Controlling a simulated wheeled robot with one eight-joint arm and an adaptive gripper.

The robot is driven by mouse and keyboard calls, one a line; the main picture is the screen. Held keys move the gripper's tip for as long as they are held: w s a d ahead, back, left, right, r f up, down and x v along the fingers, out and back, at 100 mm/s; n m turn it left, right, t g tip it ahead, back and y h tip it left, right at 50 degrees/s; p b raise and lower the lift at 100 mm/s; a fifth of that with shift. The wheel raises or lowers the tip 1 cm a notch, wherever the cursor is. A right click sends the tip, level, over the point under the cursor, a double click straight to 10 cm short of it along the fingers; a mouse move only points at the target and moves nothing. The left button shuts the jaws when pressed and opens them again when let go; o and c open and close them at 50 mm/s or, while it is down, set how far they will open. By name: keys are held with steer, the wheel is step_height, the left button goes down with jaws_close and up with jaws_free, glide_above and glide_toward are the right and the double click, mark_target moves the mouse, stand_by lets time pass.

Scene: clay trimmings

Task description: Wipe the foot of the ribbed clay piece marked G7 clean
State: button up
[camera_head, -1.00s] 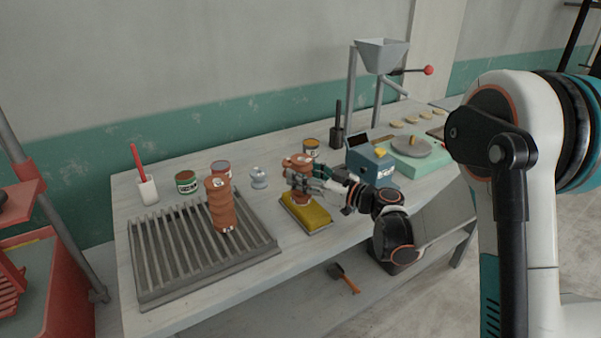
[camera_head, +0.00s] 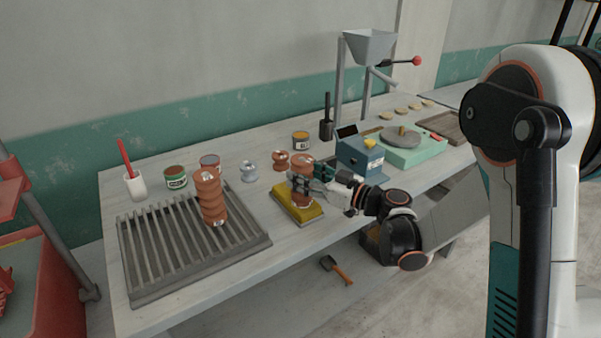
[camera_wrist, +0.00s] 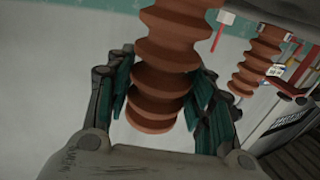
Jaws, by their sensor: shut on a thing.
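My gripper (camera_head: 305,180) is shut on a ribbed reddish clay piece (camera_head: 301,165). In the wrist view the same ribbed piece (camera_wrist: 160,85) stands between the two dark green fingers. The held piece is roughly upright over a yellow sponge (camera_head: 285,200) in a shallow tray. Its foot is at or just above the sponge; I cannot tell whether they touch. A second ribbed clay piece (camera_head: 210,197) stands on the slatted rack (camera_head: 152,262); a small white label shows on it in the wrist view (camera_wrist: 275,70), too small to read. I see no readable G7 mark.
Two more cans and a white pot (camera_head: 135,186) stand at the back left. A blue box (camera_head: 359,157) stands to the right. Bare tabletop lies before the tray.

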steer(key=shift+s+d, duration=0.15)
steer(key=shift+s, duration=0.1)
steer(key=shift+w+a, duration=0.75)
steer(key=shift+w, duration=0.35)
steer(key=shift+w+a, duration=0.75)
steer(key=shift+w, duration=0.35)
steer(key=shift+w+a, duration=0.75)
steer(key=shift+w, duration=0.35)
steer(key=shift+r, duration=0.1)
step_height(320, 180, up, 7)
steer(key=p, duration=0.4)
steer(key=shift+d+f, duration=0.1)
steer(key=shift+f, duration=0.1)
